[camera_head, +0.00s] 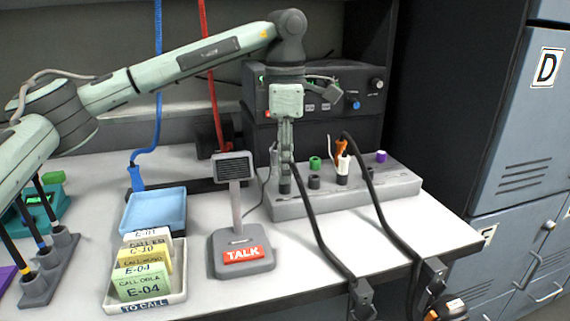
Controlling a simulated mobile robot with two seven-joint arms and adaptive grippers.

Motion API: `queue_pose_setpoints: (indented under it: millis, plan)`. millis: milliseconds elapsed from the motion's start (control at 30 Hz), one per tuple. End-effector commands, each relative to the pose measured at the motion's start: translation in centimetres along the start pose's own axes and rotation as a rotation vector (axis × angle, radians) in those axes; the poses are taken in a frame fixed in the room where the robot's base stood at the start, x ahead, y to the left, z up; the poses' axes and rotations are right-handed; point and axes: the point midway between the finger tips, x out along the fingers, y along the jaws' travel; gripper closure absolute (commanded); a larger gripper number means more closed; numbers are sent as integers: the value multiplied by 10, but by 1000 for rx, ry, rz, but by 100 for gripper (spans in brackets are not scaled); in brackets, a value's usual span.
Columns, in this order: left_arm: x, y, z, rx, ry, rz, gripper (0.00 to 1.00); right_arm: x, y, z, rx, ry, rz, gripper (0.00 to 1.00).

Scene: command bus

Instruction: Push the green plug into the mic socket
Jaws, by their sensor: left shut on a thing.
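My left gripper (286,158) points down over the left end of the grey socket block (400,187). It is shut on the plug end of a black cable (318,243), at or just above a dark socket (285,184) in the block. The fingers hide most of this plug, so its colour and whether it is seated cannot be told. A small green round piece (315,163) stands on the block just right of the gripper. I cannot read which socket is marked mic. My right gripper is not in view.
An orange plug (342,147) on a second black cable stands in a white socket. A purple piece (381,156) is at the right. A dark radio unit (365,85) stands behind. A TALK microphone (238,210), blue tray (153,208) and card tray (174,297) are left. Both cables hang over the table's front.

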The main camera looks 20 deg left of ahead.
Motion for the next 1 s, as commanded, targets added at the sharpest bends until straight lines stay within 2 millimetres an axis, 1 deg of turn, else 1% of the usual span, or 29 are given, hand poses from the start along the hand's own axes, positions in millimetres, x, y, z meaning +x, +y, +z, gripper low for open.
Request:
queue_pose_setpoints:
  millis: [400,833,867,1000]
  plan:
    - [6,0,0,0,0,-1,100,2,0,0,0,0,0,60]
    - [7,0,0,0,1,-2,100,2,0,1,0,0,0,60]
    - [7,0,0,0,1,-2,79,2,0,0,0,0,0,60]
    - [7,0,0,0,1,-2,61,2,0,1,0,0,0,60]
